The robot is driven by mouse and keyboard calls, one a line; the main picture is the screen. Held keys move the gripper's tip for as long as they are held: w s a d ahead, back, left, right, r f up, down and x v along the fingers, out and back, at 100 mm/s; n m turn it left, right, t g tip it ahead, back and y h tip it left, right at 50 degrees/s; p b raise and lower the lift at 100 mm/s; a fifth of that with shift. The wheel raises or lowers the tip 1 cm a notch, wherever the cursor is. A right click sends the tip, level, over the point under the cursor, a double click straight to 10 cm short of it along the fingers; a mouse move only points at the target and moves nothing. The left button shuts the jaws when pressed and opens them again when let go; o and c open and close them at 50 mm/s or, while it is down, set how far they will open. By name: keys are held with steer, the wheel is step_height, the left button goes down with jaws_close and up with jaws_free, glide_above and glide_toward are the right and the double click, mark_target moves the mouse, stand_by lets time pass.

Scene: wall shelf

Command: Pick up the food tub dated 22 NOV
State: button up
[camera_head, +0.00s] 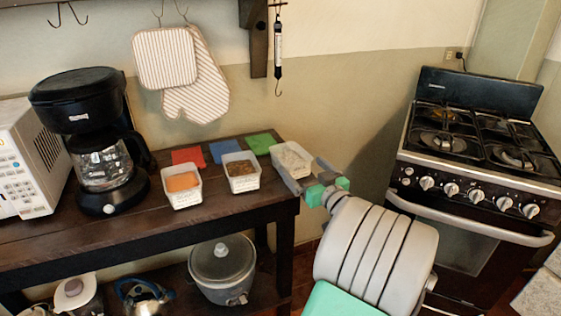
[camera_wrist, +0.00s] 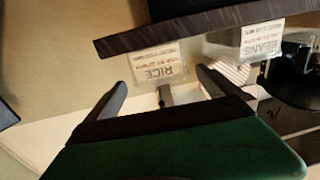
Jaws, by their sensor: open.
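Three white food tubs stand in a row on the dark wooden table. The left tub (camera_head: 182,187) holds something orange, the middle tub (camera_head: 242,172) something brown, and the right tub (camera_head: 290,160) something pale. My gripper (camera_head: 302,172) is open at the right tub, its fingers near that tub's near end. In the wrist view, my gripper's fingertips (camera_wrist: 163,79) stand either side of a label reading RICE (camera_wrist: 157,64), upside down. Whether they touch the tub is unclear. Another tub's label (camera_wrist: 262,40) reads BEANS. The dates are too small to read.
Red (camera_head: 188,156), blue (camera_head: 223,150) and green (camera_head: 260,143) squares lie behind the tubs. A coffee maker (camera_head: 85,120) and a microwave (camera_head: 25,160) stand at left. A stove (camera_head: 470,150) is at right. A rice cooker (camera_head: 222,268) sits on the lower shelf.

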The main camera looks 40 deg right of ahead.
glide_toward(282, 145)
steer(key=x, duration=0.4)
steer(key=shift+w+p, duration=0.3)
steer(key=shift+p, duration=0.1)
steer(key=shift+r, duration=0.1)
steer(key=shift+s, duration=0.1)
steer(key=shift+c, duration=0.3)
steer(key=c, duration=1.5)
